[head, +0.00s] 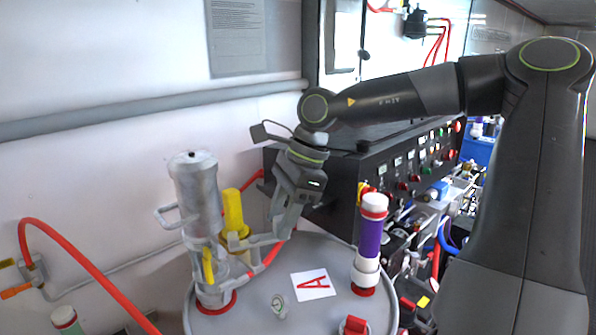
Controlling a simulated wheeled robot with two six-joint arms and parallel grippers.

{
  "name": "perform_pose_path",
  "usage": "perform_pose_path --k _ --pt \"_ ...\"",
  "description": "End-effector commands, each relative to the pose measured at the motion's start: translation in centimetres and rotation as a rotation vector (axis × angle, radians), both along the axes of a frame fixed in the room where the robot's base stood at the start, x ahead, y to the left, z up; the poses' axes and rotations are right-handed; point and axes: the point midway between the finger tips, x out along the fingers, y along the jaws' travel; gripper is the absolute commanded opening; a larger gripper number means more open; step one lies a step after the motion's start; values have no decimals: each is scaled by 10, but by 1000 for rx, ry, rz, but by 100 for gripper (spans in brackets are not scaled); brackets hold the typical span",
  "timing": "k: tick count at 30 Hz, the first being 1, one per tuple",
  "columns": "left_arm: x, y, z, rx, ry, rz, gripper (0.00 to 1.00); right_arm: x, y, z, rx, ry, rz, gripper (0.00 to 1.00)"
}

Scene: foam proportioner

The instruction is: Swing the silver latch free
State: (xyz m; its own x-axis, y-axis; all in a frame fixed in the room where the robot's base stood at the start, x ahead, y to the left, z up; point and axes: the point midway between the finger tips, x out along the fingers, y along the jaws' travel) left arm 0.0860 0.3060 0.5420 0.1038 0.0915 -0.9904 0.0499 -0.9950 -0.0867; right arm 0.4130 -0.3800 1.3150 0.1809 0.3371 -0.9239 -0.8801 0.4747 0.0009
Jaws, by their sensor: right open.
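A silver cylinder (197,190) stands upright on the left side of the round grey tank lid (320,250). A silver loop-shaped bar (167,217) sticks out from its left side; I cannot tell for sure whether this is the silver latch. A small yellow lever (208,266) sits low on the cylinder's front. My right gripper (236,258) is open, its fingers pointing left toward the cylinder's lower part. Its fingers partly hide the cylinder's lower right side and the base of a yellow post (233,210). I cannot tell if they touch either. My left gripper is out of view.
A purple-and-white cylinder (371,238) stands on the lid's right. A black control panel (400,165) stands behind. A red hose (85,270) runs at the left.

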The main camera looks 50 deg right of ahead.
Motion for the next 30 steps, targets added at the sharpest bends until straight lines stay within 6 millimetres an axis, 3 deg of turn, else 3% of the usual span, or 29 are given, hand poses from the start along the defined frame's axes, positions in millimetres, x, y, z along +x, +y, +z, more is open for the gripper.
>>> perform_pose_path --k 11,21,30 --pt "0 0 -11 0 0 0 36 -9 -19 52 1 -10 -1 44" --pt "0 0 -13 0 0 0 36 -24 -47 127 -3 -4 -4 44" --pt "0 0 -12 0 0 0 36 -30 -56 154 0 -1 0 44"
